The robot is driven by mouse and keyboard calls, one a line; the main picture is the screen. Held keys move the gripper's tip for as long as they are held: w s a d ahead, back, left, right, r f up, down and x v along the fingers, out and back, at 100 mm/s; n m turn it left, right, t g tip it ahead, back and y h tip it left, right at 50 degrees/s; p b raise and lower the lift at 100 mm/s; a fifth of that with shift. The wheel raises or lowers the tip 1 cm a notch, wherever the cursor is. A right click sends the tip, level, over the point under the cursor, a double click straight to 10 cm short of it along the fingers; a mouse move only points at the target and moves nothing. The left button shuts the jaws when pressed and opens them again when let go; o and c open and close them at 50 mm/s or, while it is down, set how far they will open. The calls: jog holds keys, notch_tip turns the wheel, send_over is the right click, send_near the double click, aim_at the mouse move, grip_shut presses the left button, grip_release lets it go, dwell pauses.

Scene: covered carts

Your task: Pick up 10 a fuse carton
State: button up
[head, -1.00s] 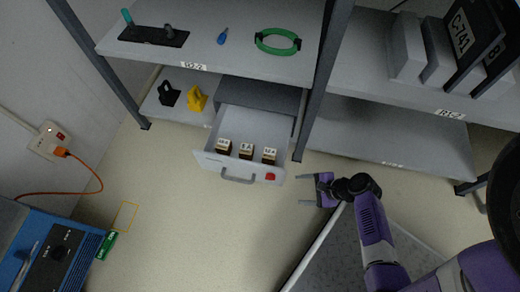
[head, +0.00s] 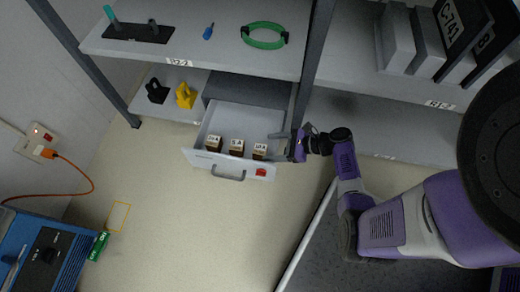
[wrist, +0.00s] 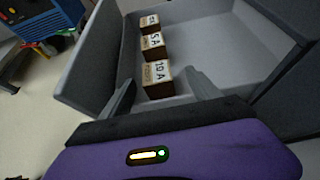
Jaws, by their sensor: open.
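Three small brown cartons with white labels stand in a row along the front wall of an open grey drawer (head: 202,158). The nearest in the wrist view reads 10 A, the 10 A fuse carton (wrist: 158,83); it is the right one in the head view (head: 259,152). The middle carton (wrist: 152,46) reads 5 A and also shows in the head view (head: 237,148).
The drawer hangs under a shelf (head: 185,60) with a green ring (head: 264,36). A dark shelf post (head: 312,70) rises close to my gripper. Black and yellow padlock-like items (head: 185,96) sit left of the drawer. The drawer's rear is empty.

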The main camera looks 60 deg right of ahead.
aim_at(264, 149)
jog(key=b+x, duration=0.1)
jog(key=x, duration=0.1)
jog(key=b+x, duration=0.2)
jog(key=shift+w+a+f, duration=0.1)
jog(key=shift+a+f, duration=0.25)
jog(key=shift+a, duration=0.05)
jog(key=shift+w+a, duration=0.1)
jog(key=shift+w, duration=0.2)
jog(key=shift+c, duration=0.2)
jog(key=c, duration=1.5)
